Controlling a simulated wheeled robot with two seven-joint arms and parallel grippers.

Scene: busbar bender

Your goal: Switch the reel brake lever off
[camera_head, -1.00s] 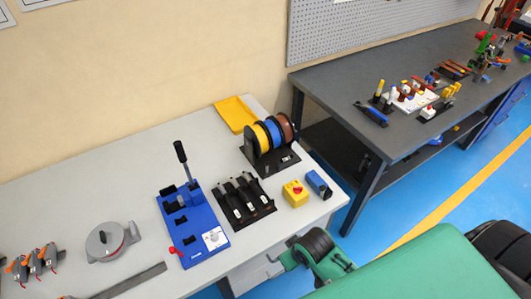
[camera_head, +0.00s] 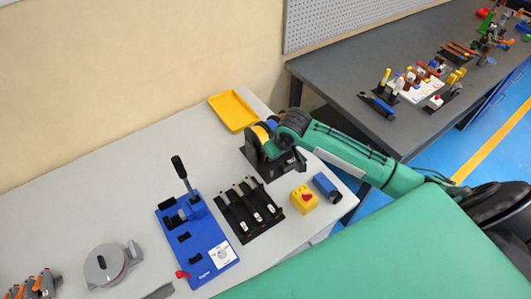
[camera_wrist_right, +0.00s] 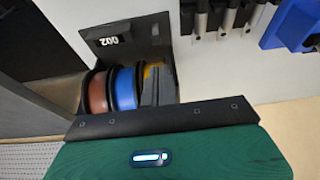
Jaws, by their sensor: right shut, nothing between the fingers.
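The reel stand (camera_head: 252,160) is black and stands near the far right part of the light table; my right arm and gripper cover much of it in the head view. The stand also shows in the right wrist view (camera_wrist_right: 118,33) with a "002" display. It carries a brown reel (camera_wrist_right: 98,92), a blue reel (camera_wrist_right: 124,88) and a yellow reel (camera_wrist_right: 151,68). I cannot make out the brake lever or its position. My right gripper (camera_head: 268,158) is shut and empty, down at the stand; contact is unclear. My left gripper is not in view.
A black rack (camera_head: 248,210) with several tools and a blue bender (camera_head: 205,245) with an upright lever stand left of the stand. A yellow button box (camera_head: 304,198), a blue block (camera_head: 327,187) and a yellow tray (camera_head: 233,111) are close by.

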